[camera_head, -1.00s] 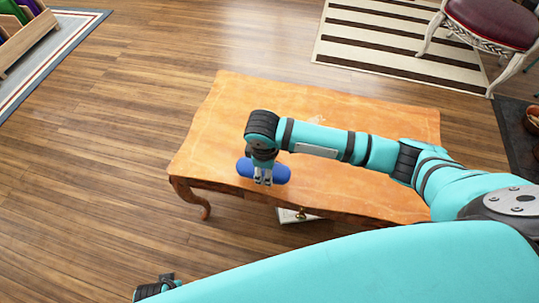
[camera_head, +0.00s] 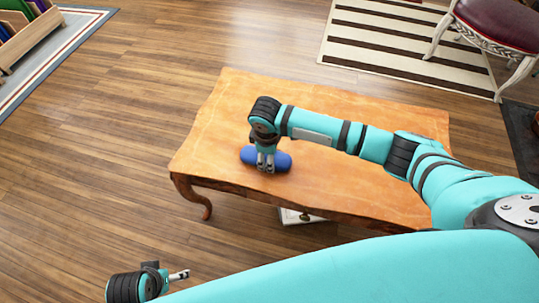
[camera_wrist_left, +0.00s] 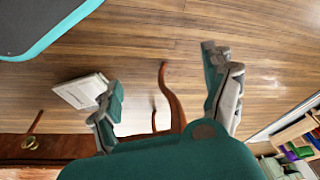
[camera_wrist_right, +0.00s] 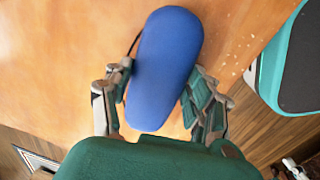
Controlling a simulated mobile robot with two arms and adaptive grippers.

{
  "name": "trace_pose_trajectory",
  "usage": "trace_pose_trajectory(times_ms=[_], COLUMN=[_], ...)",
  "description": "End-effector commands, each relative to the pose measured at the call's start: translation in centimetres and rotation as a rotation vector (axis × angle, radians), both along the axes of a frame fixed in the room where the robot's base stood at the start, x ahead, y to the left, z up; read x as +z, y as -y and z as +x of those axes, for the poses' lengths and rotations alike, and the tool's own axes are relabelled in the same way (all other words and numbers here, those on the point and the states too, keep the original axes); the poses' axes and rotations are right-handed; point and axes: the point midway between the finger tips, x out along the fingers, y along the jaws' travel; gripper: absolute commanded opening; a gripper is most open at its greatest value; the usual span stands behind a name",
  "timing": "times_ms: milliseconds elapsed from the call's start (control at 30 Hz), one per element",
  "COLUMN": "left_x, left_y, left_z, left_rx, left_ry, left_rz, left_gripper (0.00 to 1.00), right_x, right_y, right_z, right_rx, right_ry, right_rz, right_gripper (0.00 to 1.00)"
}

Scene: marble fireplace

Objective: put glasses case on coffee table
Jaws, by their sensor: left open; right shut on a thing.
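The blue glasses case (camera_head: 281,160) is a rounded, elongated case at the front left part of the orange wooden coffee table (camera_head: 215,130). My right gripper (camera_head: 266,168) points down over it and is shut on its middle. In the right wrist view the case (camera_wrist_right: 168,65) lies between the two fingers (camera_wrist_right: 160,105), with the tabletop (camera_wrist_right: 60,60) close behind it. I cannot tell whether the case touches the tabletop. My left gripper (camera_head: 180,275) is at the lower left, off the table, and empty. In the left wrist view its fingers (camera_wrist_left: 170,95) are spread wide.
A white box-like object (camera_head: 297,216) shows under the table's front edge. A striped rug (camera_head: 400,45) and a red-seated chair (camera_head: 500,20) are at the upper right. A rack (camera_head: 30,40) stands at the upper left. The wooden floor (camera_head: 90,170) left of the table is clear.

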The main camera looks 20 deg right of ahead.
Motion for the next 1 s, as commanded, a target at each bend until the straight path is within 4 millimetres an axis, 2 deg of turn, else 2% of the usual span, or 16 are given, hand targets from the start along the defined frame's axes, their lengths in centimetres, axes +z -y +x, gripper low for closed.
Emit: trace_pose_trajectory(times_ms=[67,100,267,567,667,767,1000], left_x=[-0.1,-0.2,-0.2,-0.2,0.1,-1.9,-6.7], left_y=[0.0,0.0,0.0,0.0,0.0,0.0,0.0], left_z=[0.0,0.0,0.0,0.0,0.1,-0.2,-1.1], left_rx=[0.000,0.000,0.000,0.000,0.000,-0.002,-0.006], left_ry=[-0.001,-0.001,0.000,0.000,0.002,-0.018,-0.043], left_rz=[0.000,0.000,0.000,0.000,-0.001,0.002,0.003], left_gripper=[0.83,0.83,0.83,0.83,0.83,0.83,0.83], right_x=[-0.2,-0.3,-0.2,-0.1,0.6,2.2,7.4], right_y=[0.0,0.0,0.0,0.0,0.0,-0.2,-0.5], right_z=[0.0,0.0,0.0,0.0,0.0,-0.2,-0.6], right_rx=[0.000,0.000,0.000,0.000,0.000,0.000,0.001], right_ry=[0.000,0.000,0.000,0.000,0.000,0.001,0.003], right_rz=[0.000,0.000,0.000,0.000,0.000,0.002,0.001], right_gripper=[0.18,0.58,0.79,0.81,0.81,0.81,0.81])
